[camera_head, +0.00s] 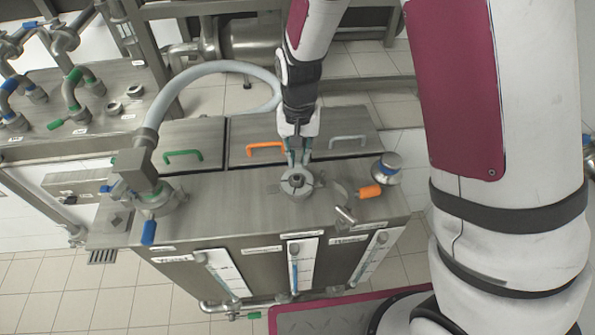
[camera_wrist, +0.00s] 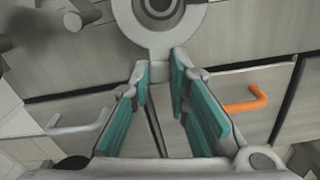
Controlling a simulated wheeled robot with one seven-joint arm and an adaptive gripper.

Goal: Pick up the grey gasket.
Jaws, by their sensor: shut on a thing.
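The grey gasket (camera_head: 297,183) is a flat ring with a dark centre, at the middle of the steel cabinet's top. In the wrist view the ring (camera_wrist: 133,22) fills the top edge, partly cut off, with a short tab pointing towards my fingers. My gripper (camera_head: 298,161) points down at the gasket's far side. In the wrist view its teal fingers (camera_wrist: 162,70) are shut on the gasket's near edge or tab. I cannot tell whether the gasket touches the surface below or is slightly raised.
The steel cabinet (camera_head: 230,205) carries a clamp (camera_head: 345,214) with an orange grip (camera_head: 369,191) and a blue-topped round part (camera_head: 388,168) right of the gasket. A valve with a blue lever (camera_head: 149,232) and a hose (camera_head: 215,68) stand left. Green, orange (camera_head: 265,148) and grey lid handles lie behind.

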